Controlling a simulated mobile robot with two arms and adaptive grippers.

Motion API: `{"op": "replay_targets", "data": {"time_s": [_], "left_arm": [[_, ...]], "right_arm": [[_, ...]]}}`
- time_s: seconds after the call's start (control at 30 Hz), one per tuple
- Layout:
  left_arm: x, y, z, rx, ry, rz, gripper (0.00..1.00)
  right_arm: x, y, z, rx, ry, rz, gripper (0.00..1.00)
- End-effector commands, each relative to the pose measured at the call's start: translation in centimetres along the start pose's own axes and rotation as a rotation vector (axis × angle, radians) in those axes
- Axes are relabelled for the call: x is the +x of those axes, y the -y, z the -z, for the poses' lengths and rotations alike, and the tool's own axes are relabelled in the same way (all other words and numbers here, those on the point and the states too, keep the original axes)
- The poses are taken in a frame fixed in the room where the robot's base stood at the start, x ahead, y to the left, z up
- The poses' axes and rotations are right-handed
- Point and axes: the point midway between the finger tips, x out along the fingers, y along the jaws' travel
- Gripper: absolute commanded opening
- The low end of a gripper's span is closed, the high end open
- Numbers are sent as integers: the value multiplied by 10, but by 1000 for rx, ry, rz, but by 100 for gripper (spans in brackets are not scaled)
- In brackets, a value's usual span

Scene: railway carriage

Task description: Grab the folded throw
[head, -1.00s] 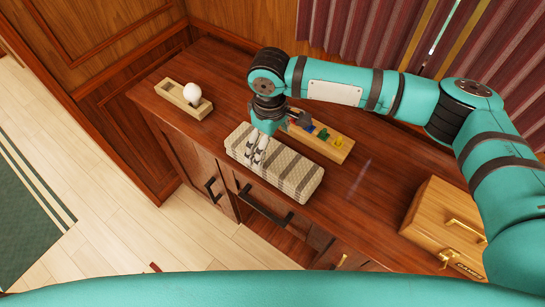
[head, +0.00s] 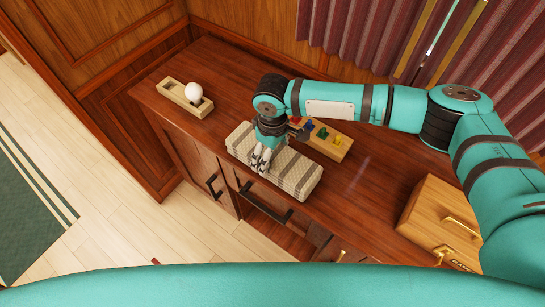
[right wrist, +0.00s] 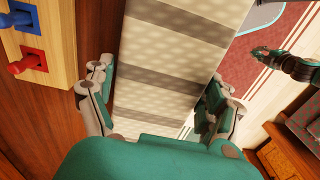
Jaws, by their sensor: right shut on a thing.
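The folded throw (head: 296,176) is a cream and grey-brown striped block lying on the wooden sideboard top, along its front edge. My right gripper (head: 262,160) is over the left part of the throw, pointing down. In the right wrist view the throw (right wrist: 180,60) runs between the two fingers of the right gripper (right wrist: 160,100), one finger on each long side, and the gripper is shut on it. The throw's underside is hidden.
A wooden block with coloured pegs (head: 338,149) stands close behind the throw. A wooden holder (head: 176,93) with a white ball (head: 193,91) is at the left end. A wooden box with a brass handle (head: 428,212) is at the right. Curtains (head: 365,35) hang behind.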

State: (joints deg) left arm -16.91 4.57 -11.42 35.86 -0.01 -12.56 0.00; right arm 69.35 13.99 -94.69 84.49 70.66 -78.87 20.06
Motion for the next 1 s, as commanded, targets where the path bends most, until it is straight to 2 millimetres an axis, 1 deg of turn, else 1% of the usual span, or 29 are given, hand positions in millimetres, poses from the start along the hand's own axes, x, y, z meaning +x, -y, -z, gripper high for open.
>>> {"op": "replay_targets", "data": {"time_s": [0.03,0.2,0.43,0.57,0.67,0.87,0.9,1.0], "left_arm": [[0,0,0,0,-1,0,0],[0,0,-1,0,1,0,0],[0,0,-6,0,9,-1,0],[2,-1,-8,0,12,-1,0],[6,-1,-8,0,13,-1,0],[16,-1,-10,1,13,-1,0],[16,-1,-10,1,13,-1,0],[20,-1,-10,1,13,-1,0]], "right_arm": [[0,0,0,0,0,0,52],[-2,0,1,0,-2,-1,31],[-2,0,1,0,-2,-1,30],[-6,-1,1,1,-3,0,30],[-13,0,1,0,-4,0,30],[-37,0,1,-2,-5,-1,30],[-35,8,-6,-4,-2,2,30],[-37,23,-19,-5,-4,2,30]]}}
